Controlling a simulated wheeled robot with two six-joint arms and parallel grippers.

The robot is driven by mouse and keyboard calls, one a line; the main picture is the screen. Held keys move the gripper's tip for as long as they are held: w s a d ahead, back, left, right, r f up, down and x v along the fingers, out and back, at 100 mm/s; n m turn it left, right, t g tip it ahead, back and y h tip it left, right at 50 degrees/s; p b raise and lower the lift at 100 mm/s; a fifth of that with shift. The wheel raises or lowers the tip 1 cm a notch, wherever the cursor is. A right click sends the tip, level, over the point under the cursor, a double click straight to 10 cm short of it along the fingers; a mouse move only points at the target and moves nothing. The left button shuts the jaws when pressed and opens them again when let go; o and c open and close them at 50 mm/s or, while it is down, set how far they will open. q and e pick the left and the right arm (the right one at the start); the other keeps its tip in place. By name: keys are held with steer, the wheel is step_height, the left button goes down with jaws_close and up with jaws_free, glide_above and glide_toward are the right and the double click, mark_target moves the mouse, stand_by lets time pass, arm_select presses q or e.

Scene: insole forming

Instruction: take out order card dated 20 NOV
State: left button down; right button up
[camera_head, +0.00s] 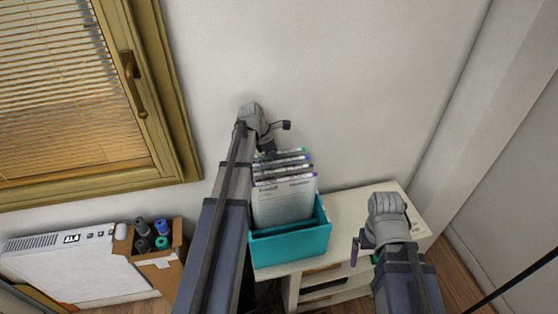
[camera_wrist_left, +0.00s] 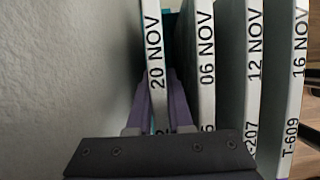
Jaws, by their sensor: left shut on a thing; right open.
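The order card marked 20 NOV (camera_wrist_left: 154,55) is the leftmost of several upright white cards in the left wrist view. The purple fingers of my left gripper (camera_wrist_left: 158,105) lie on both sides of its edge and are shut on it. In the head view my left arm hides that gripper's fingers at the back of the teal box (camera_head: 290,246), where the cards (camera_head: 284,203) stand. The dates cannot be read there. My right gripper (camera_head: 360,250) is open and empty, to the right of the box and apart from it.
Cards marked 06 NOV (camera_wrist_left: 206,50), 12 NOV (camera_wrist_left: 253,50) and 16 NOV (camera_wrist_left: 299,50) stand close to the right. The box sits on a white shelf unit (camera_head: 350,205) against the wall. A cardboard box with rolls (camera_head: 160,270) and a white device (camera_head: 70,265) are at left.

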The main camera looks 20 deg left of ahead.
stand_by(0.3)
step_height(320, 180, up, 21)
steer(key=p, duration=2.1)
steer(key=shift+m, duration=0.3)
